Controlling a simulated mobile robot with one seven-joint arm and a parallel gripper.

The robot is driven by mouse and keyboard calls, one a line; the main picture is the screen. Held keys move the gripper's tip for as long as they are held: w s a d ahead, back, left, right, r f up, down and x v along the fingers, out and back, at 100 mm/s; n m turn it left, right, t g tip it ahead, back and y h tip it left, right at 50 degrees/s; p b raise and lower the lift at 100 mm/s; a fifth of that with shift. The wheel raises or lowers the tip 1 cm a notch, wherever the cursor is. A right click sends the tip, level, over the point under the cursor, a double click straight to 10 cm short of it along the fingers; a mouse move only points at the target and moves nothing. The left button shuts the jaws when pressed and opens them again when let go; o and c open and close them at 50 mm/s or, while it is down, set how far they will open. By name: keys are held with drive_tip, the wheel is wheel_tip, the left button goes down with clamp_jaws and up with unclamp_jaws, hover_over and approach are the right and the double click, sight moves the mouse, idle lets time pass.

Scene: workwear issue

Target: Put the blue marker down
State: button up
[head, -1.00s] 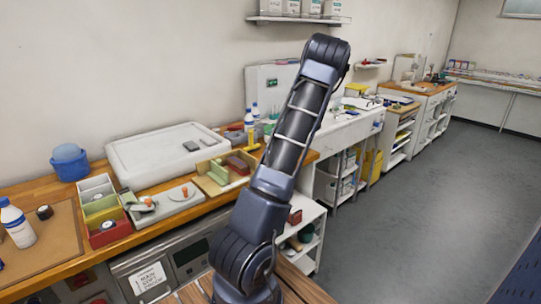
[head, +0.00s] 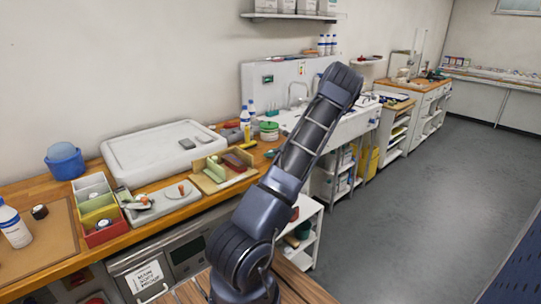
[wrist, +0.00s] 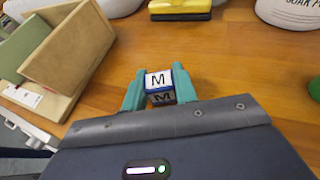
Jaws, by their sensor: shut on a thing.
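The blue marker is a small block with blue edges and white faces lettered M (wrist: 158,80). It shows in the wrist view between the two teal fingers of my gripper (wrist: 158,88), which are shut on it. Wooden counter lies around and beyond it; I cannot tell whether its underside touches the wood.
In the wrist view, a wooden holder (wrist: 70,45) stands left, a yellow-and-black item (wrist: 180,9) ahead, and a white container (wrist: 290,12) at upper right. Bare counter (wrist: 225,60) lies right of the fingers. The head view shows a green-and-white tub (head: 269,131) near the sink.

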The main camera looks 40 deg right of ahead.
drive_tip(key=shift+f, duration=0.25)
drive_tip(key=o, duration=0.9)
drive_tip(key=shift+o, duration=0.2)
